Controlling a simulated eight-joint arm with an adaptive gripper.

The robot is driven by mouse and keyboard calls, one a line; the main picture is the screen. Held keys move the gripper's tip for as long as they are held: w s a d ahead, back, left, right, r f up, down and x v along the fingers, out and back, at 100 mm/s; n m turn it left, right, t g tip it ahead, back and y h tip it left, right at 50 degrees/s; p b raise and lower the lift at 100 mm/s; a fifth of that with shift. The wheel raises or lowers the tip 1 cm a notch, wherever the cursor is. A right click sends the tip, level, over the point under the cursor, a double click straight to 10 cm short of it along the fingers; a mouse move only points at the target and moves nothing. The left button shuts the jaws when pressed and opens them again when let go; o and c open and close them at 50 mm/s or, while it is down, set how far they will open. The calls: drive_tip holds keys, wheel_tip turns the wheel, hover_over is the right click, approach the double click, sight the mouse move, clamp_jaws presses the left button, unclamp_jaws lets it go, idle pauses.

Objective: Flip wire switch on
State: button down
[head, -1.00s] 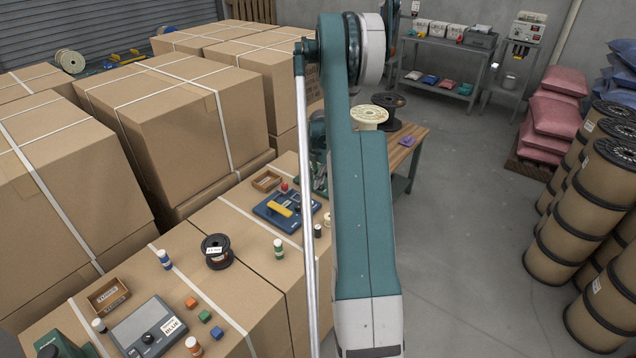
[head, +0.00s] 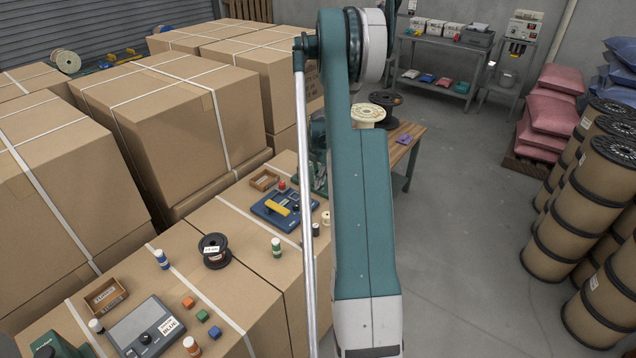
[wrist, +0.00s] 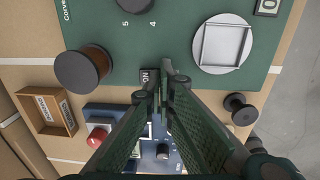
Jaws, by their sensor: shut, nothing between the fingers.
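In the wrist view my gripper (wrist: 160,88) is shut and empty, its fingertips over the near edge of a green board (wrist: 190,60). A dark "ON" label (wrist: 148,76) shows beside the fingertips on the board. I cannot make out a switch lever there; the fingers may cover it. In the head view my arm hides the gripper and most of the board area.
Around the board lie a dark spool (wrist: 83,68), a round plate with a square frame (wrist: 223,44), a small black spool (wrist: 240,108) and a wooden box (wrist: 47,112). In the head view, a blue device with a yellow bar (head: 279,208) stands on the cartons. Open floor (head: 455,220) lies right.

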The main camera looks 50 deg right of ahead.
wheel_tip(320, 180, up, 14)
drive_tip(key=s+p, duration=0.2)
idle(0.6)
drive_tip(key=shift+w, duration=0.1)
drive_tip(key=shift+w+r+t, duration=0.25)
drive_tip(key=shift+w+t, duration=0.25)
drive_tip(key=shift+w, duration=0.05)
drive_tip(key=shift+f, duration=0.1)
drive_tip(key=f, duration=0.4)
drive_tip(key=w+f, duration=0.1)
drive_tip(key=f, duration=0.4)
drive_tip(key=w+f+b, duration=0.1)
drive_tip(key=f, duration=0.3)
drive_tip(key=shift+f, duration=0.35)
idle(0.4)
